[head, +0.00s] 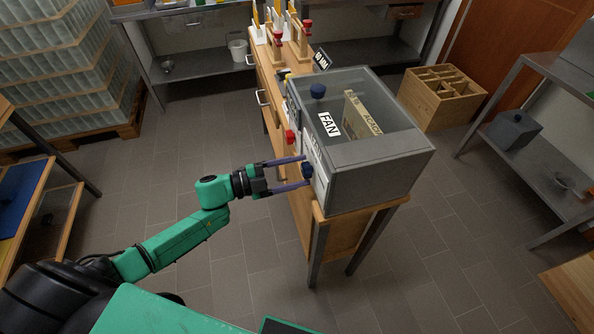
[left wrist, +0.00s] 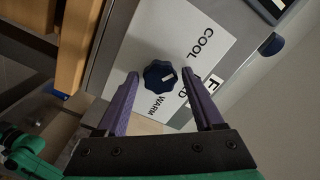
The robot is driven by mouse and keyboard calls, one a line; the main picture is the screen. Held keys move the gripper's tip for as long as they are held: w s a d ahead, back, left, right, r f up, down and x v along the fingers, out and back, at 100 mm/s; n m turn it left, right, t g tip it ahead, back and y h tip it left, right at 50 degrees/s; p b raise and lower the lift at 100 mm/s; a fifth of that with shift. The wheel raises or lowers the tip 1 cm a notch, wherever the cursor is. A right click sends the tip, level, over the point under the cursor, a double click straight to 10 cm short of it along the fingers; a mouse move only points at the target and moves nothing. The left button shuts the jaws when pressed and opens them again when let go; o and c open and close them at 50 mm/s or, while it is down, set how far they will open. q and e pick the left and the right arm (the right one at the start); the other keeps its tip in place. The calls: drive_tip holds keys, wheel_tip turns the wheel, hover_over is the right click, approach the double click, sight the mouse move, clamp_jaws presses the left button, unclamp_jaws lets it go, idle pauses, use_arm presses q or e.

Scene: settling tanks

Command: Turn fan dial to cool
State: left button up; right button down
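The fan dial (head: 308,170) is a dark blue lobed knob on the front of a grey, clear-topped box (head: 385,152) labelled FAN. In the left wrist view the dial (left wrist: 160,77) sits on a white plate (left wrist: 182,42) printed COOL and WARM; another word is partly hidden by a finger. A short white mark on the dial points right in that view, between the two words. My left gripper (head: 304,171) is open, one finger on each side of the dial; the wrist view (left wrist: 163,85) shows gaps beside it. My right gripper is not in view.
The box rests on a wooden bench (head: 340,233). A wooden crate (head: 440,97) stands behind it. Open tiled floor lies left of the bench.

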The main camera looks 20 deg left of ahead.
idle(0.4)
use_arm(q)
drive_tip(key=b+v, duration=0.2)
drive_tip(key=v, duration=1.2)
drive_tip(key=shift+s+a, duration=0.15)
drive_tip(key=shift+a, duration=0.1)
